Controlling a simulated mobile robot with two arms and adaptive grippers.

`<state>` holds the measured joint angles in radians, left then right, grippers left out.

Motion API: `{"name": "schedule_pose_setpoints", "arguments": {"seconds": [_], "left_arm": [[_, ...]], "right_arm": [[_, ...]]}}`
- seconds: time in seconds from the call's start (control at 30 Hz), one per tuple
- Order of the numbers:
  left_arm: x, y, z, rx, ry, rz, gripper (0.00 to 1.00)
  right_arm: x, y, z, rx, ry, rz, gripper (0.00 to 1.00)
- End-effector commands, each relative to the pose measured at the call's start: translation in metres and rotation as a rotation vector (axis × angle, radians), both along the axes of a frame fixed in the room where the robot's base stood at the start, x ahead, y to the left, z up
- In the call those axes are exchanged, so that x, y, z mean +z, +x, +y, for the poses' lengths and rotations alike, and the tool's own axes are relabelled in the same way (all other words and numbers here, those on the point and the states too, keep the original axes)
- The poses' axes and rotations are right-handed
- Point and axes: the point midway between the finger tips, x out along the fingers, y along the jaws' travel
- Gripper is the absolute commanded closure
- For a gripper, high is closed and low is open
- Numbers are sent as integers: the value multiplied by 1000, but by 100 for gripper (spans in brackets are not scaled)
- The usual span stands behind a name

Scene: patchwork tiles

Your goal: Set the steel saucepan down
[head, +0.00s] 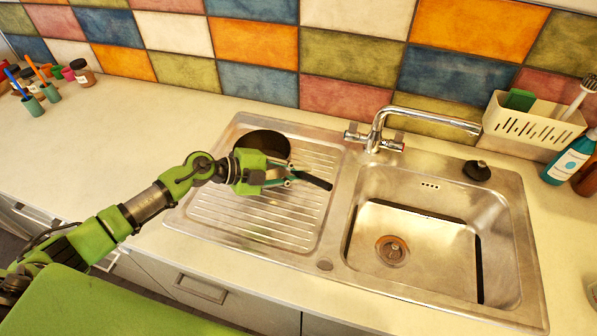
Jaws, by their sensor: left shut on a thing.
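The saucepan (264,145) is at the back left of the ribbed steel draining board (215,217), partly hidden behind my left gripper. Its inside looks dark, and a black handle (314,181) points to the right. My left gripper (288,177) is shut on the saucepan, at its handle. The pan looks roughly level. I cannot tell whether its base touches the board. My right gripper is not in view.
The steel sink basin (372,275) lies right of the board, with a tap (379,130) behind. A black plug (477,170) sits on the sink rim. A caddy (530,128) and bottles (567,160) stand right. The front of the board is clear.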

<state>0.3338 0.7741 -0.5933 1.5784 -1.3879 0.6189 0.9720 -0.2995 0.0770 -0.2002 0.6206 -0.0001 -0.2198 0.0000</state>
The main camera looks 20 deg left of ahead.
Motion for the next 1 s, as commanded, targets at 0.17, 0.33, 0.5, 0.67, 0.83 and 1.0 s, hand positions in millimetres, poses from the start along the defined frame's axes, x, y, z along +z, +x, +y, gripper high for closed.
{"name": "schedule_pose_setpoints", "arguments": {"seconds": [0.17,0.33,0.5,0.67,0.83,1.0], "left_arm": [[0,0,0,0,0,1,71],[0,0,0,0,0,1,71],[0,-1,1,0,1,1,71],[4,-8,12,2,3,1,71],[15,-25,37,1,5,2,71],[29,-43,62,2,7,2,71]], "right_arm": [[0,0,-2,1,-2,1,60],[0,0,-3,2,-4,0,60],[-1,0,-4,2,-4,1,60],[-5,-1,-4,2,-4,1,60],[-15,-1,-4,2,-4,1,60],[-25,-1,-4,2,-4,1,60]]}}
